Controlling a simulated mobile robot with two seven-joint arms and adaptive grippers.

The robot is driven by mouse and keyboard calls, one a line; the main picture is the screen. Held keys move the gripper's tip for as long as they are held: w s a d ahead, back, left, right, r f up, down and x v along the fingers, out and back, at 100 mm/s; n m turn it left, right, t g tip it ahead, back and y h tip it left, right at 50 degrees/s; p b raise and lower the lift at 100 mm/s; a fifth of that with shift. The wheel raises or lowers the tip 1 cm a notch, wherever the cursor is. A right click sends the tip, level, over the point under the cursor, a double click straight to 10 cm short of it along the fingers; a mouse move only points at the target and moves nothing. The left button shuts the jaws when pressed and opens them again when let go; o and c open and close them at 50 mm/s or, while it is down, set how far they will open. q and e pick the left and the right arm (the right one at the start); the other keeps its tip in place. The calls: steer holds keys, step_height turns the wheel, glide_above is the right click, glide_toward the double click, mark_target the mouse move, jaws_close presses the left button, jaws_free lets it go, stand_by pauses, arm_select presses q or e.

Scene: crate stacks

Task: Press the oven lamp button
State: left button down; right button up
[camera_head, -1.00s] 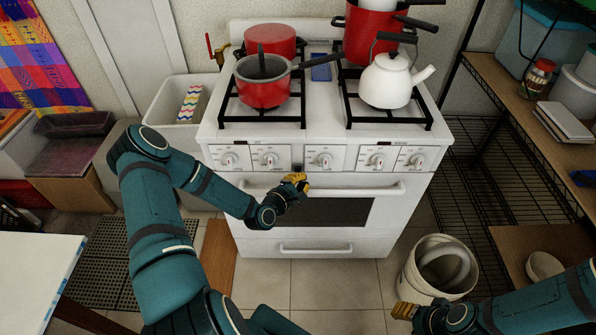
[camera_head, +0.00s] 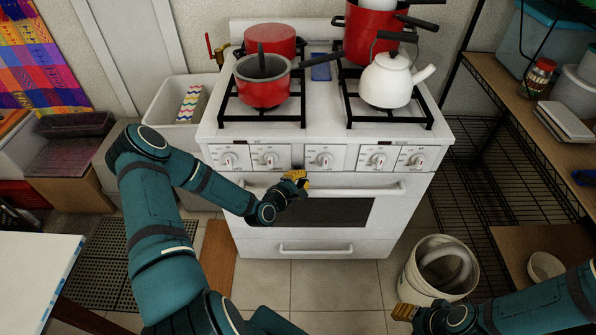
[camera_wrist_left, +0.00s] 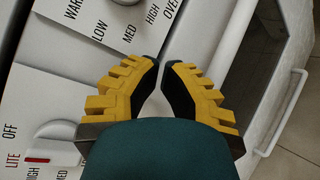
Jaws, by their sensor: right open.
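The white oven (camera_head: 410,207) stands ahead, with a row of knobs on its front panel (camera_head: 325,158). A narrow dark gap (camera_head: 297,157) shows in the panel, left of the middle knob. I cannot clearly make out the lamp button; my left gripper may hide it. My left gripper (camera_head: 301,178) is just below this gap, in front of the panel's lower edge. In the left wrist view its yellow and black fingers (camera_wrist_left: 161,66) are together at the tips, with nothing between them. My right gripper (camera_head: 404,311) is low at the right, open, near the bucket.
The oven handle (camera_head: 370,190) runs just below and right of my left gripper. A red saucepan (camera_head: 263,92) and a white kettle (camera_head: 388,84) stand on the stove top. A white bucket (camera_head: 411,271) stands on the floor, and shelves (camera_head: 520,105) are at the right.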

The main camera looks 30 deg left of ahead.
arm_select(q)
steer(key=shift+w+a, duration=0.1)
steer(key=shift+w, duration=0.05)
stand_by(0.4)
steer(key=shift+s+d, duration=0.35)
steer(key=shift+s, duration=0.25)
steer(key=s+d, duration=0.3)
steer(key=s, duration=0.2)
stand_by(0.4)
steer(key=shift+d, duration=0.15)
steer(key=s+d+f+m+g+h, duration=0.2)
steer(key=s+d+m+g, duration=0.25)
steer(key=d+m, duration=0.3)
steer(key=s+d+f+m+g+h, duration=0.25)
steer(key=d+m+g, duration=0.25)
steer(key=d+m, duration=0.3)
steer(key=s+d+r+m+g+y, duration=0.1)
steer(key=s+d+m+g, duration=0.3)
steer(key=s, duration=0.5)
steer(key=shift+r+m+g, duration=0.35)
steer(key=shift+r+m, duration=0.25)
steer(key=shift+m, duration=0.35)
